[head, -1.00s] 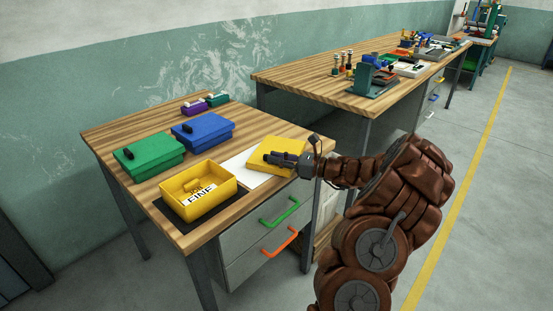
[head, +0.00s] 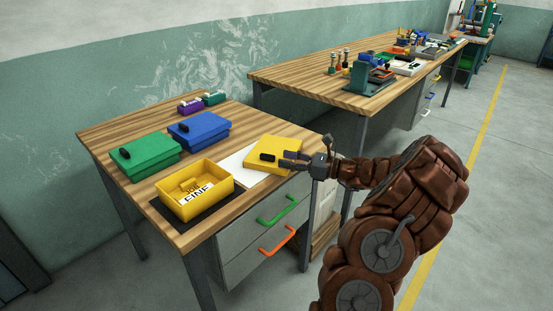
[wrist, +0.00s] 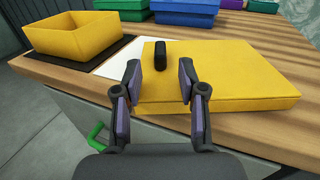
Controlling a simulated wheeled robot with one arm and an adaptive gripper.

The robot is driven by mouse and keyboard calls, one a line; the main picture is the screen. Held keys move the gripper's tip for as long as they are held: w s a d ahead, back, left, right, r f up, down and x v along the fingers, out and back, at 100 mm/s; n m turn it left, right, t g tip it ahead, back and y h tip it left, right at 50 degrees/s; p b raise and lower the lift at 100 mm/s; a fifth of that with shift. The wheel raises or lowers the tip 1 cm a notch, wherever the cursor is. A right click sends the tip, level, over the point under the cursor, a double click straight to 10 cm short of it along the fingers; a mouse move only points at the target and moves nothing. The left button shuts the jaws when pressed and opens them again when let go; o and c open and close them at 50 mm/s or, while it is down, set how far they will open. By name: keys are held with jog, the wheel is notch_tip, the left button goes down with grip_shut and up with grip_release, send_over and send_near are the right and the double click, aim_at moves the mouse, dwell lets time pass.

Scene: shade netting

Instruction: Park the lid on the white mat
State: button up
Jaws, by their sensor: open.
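The yellow lid (head: 274,153) lies flat, partly over the right part of the white mat (head: 242,164) and partly on the bare wood. Its black handle (wrist: 161,53) stands up near the lid's far left part. The lid also fills the right of the wrist view (wrist: 225,85). My gripper (wrist: 159,75) is open and empty, with its fingers on the near side of the handle and apart from it. The open yellow box (head: 196,189), labelled FINE, sits on a dark mat (head: 210,222) to the left of the white mat.
A green box (head: 146,155) and a blue box (head: 200,132), both lidded, stand behind. Small purple (head: 191,106) and teal (head: 214,98) items lie at the back. A longer bench (head: 300,75) with tools stands beyond. Drawers with green and orange handles are below the front edge.

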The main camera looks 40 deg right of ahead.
jog(key=v, duration=0.7)
jog(key=a+r+n+g+y, duration=0.1)
jog(key=a+r+n+g, duration=0.2)
jog(key=a, duration=0.5)
jog(key=s+a+n+g+y, duration=0.1)
jog(key=a+n+g, duration=0.25)
jog(key=a, duration=0.55)
jog(key=a+r+n+g+y, duration=0.1)
jog(key=a+r+n+g, duration=0.2)
jog(key=a, duration=0.5)
jog(key=s+a+f+n+g+h, duration=0.35)
jog(key=s+a+n+g, duration=0.25)
jog(key=s+a+n, duration=0.45)
jog(key=s+d+f+n+h, duration=0.1)
jog(key=s+n+h, duration=0.3)
jog(key=s, duration=0.5)
jog(key=s+d+f+n+g+h, duration=0.1)
jog(key=s+n+h, duration=0.3)
jog(key=s, duration=0.6)
jog(key=shift+s+f+n+h, duration=0.25)
jog(key=shift+f+n+h, duration=0.25)
jog(key=shift+h, duration=0.55)
